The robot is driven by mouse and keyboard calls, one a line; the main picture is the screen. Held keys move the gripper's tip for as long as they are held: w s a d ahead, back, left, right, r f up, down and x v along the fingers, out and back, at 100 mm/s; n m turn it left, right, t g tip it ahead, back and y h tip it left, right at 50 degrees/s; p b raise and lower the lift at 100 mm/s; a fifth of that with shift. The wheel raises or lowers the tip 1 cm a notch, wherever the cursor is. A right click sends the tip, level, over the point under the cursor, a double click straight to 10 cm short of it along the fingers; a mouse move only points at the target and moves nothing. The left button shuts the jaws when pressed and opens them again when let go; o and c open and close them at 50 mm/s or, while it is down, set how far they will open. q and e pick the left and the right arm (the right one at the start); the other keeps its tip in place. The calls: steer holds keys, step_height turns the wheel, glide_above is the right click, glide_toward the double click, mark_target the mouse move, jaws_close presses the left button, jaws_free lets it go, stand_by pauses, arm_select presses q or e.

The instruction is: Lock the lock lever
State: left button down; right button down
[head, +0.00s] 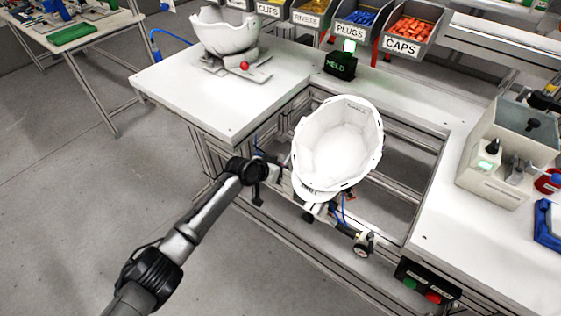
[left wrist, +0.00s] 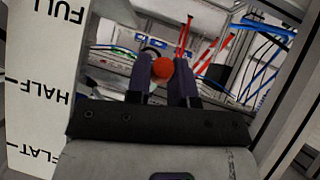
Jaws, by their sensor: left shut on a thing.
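A white helmet shell (head: 338,140) sits tilted on a fixture over the open bay of the bench. In the left wrist view, the red ball knob (left wrist: 162,68) of the lock lever is between the fingers of my left gripper (left wrist: 164,62), which is shut on it. The rest of the lever is hidden behind the fingers. A white plate (left wrist: 40,90) beside the gripper carries the marks FULL, HALF and FLAT. In the head view my left arm reaches in low beside the shell's fixture, and its fingertips cannot be made out. My right gripper does not show.
A second shell (head: 225,32) stands on a fixture with a red knob (head: 244,65) at the back left. Bins of plugs (head: 351,30) and caps (head: 402,47) line the back. A grey box (head: 505,150) stands at right. Blue and red cables (left wrist: 262,60) run behind the fingers.

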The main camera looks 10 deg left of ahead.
arm_select(q)
steer(key=shift+s+r+g+y+p, duration=0.15)
steer(key=shift+r+g+y+p, duration=0.15)
steer(key=shift+r+g+p, duration=0.45)
steer(key=shift+a+f+t, duration=0.1)
steer(key=shift+f+t, duration=0.1)
steer(key=shift+t, duration=0.05)
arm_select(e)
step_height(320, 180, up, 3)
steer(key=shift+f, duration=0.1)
arm_select(q)
steer(key=c, duration=1)
jaws_free()
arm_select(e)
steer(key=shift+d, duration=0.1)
